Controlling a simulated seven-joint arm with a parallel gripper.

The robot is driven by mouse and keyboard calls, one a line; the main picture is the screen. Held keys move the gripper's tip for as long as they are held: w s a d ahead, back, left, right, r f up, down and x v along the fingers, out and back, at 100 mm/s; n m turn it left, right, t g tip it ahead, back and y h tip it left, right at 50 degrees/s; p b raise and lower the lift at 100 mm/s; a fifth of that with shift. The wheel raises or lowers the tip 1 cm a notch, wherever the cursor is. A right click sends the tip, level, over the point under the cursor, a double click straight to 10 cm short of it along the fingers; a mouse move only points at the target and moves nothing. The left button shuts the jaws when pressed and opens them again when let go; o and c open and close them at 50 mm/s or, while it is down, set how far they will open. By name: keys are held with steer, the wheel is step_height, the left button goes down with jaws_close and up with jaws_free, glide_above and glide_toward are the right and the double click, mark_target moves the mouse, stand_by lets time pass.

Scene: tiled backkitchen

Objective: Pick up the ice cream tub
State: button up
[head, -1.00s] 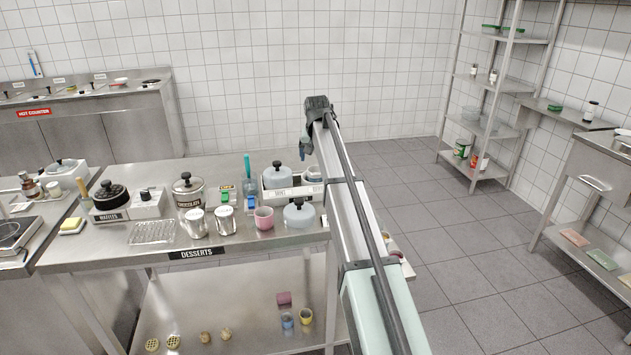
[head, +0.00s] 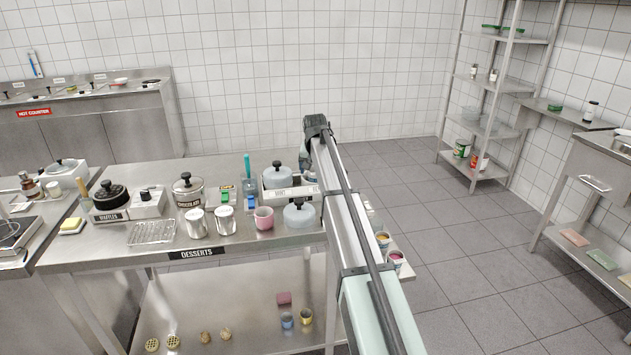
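No thing in view is clearly marked as the ice cream tub. Two small open tubs, one with yellow contents (head: 383,239) and one with pink contents (head: 396,258), stand at the right end of the dessert counter, just right of my arm. A pale blue lidded pot with a black knob (head: 278,177) sits in a labelled white holder (head: 290,193). A second pale blue lidded pot (head: 299,215) stands in front of it. My arm reaches away over the counter's right end and bends down at its far end. My gripper's fingers are hidden behind the arm.
The steel dessert counter (head: 120,259) holds a wire rack (head: 153,232), metal canisters (head: 197,222) and a pink cup (head: 264,218) left of my arm. A lower shelf carries small cups and waffles. Open grey floor (head: 480,270) lies to the right, before a tall shelf rack (head: 455,125).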

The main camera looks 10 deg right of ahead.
steer(key=c, duration=1.2)
steer(key=shift+c, duration=0.2)
